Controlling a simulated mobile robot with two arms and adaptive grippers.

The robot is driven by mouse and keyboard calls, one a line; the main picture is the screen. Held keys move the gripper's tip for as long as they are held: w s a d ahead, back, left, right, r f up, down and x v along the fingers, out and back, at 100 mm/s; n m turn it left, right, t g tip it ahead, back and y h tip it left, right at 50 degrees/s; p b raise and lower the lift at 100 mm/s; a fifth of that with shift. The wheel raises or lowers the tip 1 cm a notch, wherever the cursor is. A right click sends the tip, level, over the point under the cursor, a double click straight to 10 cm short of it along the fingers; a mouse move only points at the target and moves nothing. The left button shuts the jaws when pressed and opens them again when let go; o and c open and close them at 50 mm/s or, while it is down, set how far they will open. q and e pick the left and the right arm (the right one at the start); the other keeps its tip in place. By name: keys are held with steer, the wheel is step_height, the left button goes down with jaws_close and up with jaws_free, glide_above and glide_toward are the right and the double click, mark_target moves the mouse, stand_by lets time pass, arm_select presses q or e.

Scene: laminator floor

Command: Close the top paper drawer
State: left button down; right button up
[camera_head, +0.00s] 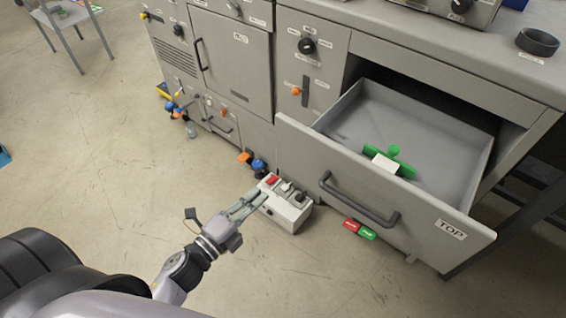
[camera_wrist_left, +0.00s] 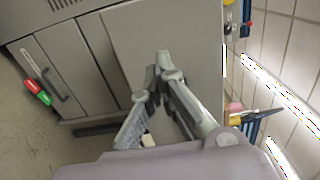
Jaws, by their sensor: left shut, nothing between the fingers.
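The top paper drawer (camera_head: 300,142) is pulled well out of the grey cabinet at the right of the head view. Its front carries a dark bar handle (camera_head: 358,203) and a "TOP" label (camera_head: 451,230). Inside lie a green object (camera_head: 403,169) and a small white block (camera_head: 385,163). My left gripper (camera_head: 262,193) is shut and empty, in front and to the left of the drawer front. It overlaps a grey control box in the picture; I cannot tell whether they touch. In the left wrist view, its fingertips (camera_wrist_left: 158,75) show before a grey panel. My right gripper is not seen.
The control box (camera_head: 285,213) with a red button is by the cabinet base. Red and green tags (camera_head: 358,229) show below the drawer front. A dark ring-shaped dish (camera_head: 537,41) sits on the cabinet top. The floor at left is mostly clear, with a chair (camera_head: 72,22) farther back.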

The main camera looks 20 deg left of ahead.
mark_target(295, 160)
arm_select(q)
steer(key=p+x, duration=0.2)
steer(key=x, duration=0.9)
steer(key=shift+w+d, duration=0.1)
steer(key=shift+w, duration=0.15)
steer(key=shift+w+d, duration=0.1)
steer(key=shift+w, duration=0.2)
steer(key=shift+w+f, duration=0.1)
steer(key=shift+w, duration=0.2)
steer(key=shift+d, duration=0.1)
